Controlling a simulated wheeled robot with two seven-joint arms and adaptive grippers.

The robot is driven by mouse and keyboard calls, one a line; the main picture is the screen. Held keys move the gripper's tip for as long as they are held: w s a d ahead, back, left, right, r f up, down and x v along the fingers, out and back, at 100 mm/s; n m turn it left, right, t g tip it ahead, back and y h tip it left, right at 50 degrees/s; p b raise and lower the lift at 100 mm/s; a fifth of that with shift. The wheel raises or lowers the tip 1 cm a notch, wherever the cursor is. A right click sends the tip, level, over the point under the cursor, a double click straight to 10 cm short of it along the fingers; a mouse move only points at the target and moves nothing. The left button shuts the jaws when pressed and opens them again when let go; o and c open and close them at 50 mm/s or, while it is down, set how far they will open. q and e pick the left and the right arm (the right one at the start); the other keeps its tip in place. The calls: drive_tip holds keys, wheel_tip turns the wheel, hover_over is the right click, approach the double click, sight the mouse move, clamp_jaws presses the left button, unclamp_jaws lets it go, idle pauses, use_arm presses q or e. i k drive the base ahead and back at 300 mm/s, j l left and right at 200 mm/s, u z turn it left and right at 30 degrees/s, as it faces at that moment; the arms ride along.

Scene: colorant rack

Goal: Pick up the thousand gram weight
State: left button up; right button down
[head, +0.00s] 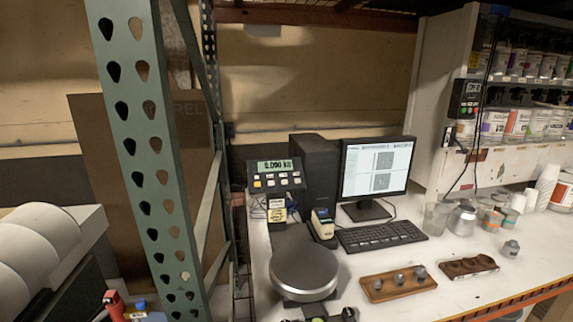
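A grey metal weight with a knob (510,248) stands alone on the white table at the right. Several smaller grey weights (398,281) sit in a light brown wooden block (380,294) at the front middle. I cannot read any mass marking, so I cannot tell for sure which is the thousand gram weight; the lone one looks largest. A darker wooden block (489,263) with hollows lies between them. The round scale plate (304,270) is empty, and its display (275,167) is lit. Neither of my grippers is identifiable in view.
A green perforated rack post (150,150) rises at the left. A keyboard (381,236), monitor (376,170), clear cup (435,219) and metal pot (462,219) stand behind the blocks. Paint tubs fill shelves at the right. Small dark items lie at the bottom edge.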

sight(510, 249)
drive_tip(key=z, duration=1.65)
